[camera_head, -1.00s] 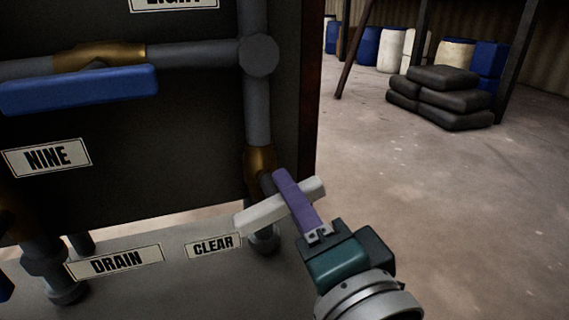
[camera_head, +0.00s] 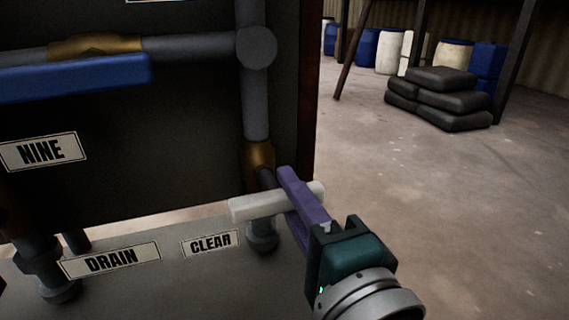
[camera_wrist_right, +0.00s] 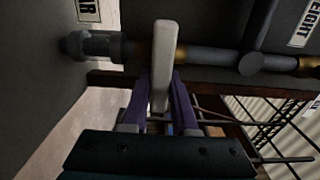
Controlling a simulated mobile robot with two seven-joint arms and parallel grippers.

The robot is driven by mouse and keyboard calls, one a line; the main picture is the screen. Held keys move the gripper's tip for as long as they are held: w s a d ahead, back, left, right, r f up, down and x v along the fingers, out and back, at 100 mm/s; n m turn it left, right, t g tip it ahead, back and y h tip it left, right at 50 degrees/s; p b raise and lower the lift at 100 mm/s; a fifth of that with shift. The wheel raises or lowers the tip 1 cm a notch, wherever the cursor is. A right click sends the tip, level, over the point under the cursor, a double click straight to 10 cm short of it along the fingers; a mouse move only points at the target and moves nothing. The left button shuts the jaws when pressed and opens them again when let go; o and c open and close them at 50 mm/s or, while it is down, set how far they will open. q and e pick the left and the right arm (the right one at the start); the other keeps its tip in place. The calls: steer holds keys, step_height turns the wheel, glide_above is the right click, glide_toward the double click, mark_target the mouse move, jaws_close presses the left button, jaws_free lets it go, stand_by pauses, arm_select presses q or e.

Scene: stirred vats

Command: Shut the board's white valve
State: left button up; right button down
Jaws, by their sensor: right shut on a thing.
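The white valve's lever handle (camera_head: 262,206) lies nearly level across its vertical pipe, low on the right side of the dark board (camera_head: 120,150). A brass valve body (camera_head: 259,158) is just above it on the grey pipe. My right gripper (camera_head: 297,194) is shut on the white handle near its right end, with purple fingers on either side. In the right wrist view the white handle (camera_wrist_right: 163,62) stands between the two purple fingers (camera_wrist_right: 161,98). My left gripper is not in view.
A blue lever (camera_head: 75,78) with a brass body is at upper left. Labels NINE (camera_head: 44,151), DRAIN (camera_head: 110,260) and CLEAR (camera_head: 210,243) show. Stacked dark sacks (camera_head: 440,98) and barrels stand far back. The floor to the right is clear.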

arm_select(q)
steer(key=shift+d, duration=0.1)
arm_select(e)
steer(key=c, duration=0.7)
jaws_free()
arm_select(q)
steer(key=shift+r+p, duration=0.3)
arm_select(e)
steer(key=v, duration=1)
